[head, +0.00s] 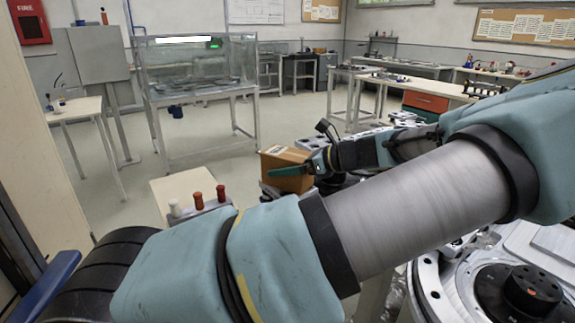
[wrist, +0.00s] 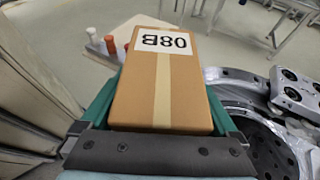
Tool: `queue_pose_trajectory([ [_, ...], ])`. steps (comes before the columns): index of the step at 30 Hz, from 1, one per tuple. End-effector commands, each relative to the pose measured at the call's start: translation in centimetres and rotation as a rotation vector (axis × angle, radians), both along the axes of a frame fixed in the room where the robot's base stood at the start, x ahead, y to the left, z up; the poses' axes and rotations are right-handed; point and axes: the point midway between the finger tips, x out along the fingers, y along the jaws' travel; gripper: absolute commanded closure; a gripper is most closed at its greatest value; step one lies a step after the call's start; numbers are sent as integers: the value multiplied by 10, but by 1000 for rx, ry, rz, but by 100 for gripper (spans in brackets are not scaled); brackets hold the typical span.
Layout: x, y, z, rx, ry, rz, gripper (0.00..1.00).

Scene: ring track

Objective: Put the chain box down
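A brown cardboard box (wrist: 165,85), which I take to be the chain box, has a tan tape strip and a white label with upside-down characters. My gripper (wrist: 162,108) has its teal fingers against the box's left and right sides. In the head view the box (head: 286,168) is at the end of my arm, near the middle, with a teal finger across its near face. My arm hides part of it. I cannot tell whether anything supports it from below.
A pale small table (head: 180,187) stands left of the box, with a rack of red and white-capped items (head: 198,200) at its near edge. A metal ring-shaped assembly (wrist: 262,122) lies close on the right. Open floor and a glass tank (head: 195,65) are beyond.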

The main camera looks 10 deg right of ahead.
Motion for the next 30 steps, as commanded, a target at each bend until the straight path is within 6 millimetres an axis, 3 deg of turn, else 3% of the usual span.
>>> queue_pose_trajectory([
  [11,-2,-3,4,-1,0,-2,0],
  [24,-51,-64,34,-4,1,-4,0],
  [30,-66,-82,45,-1,1,-2,0],
])
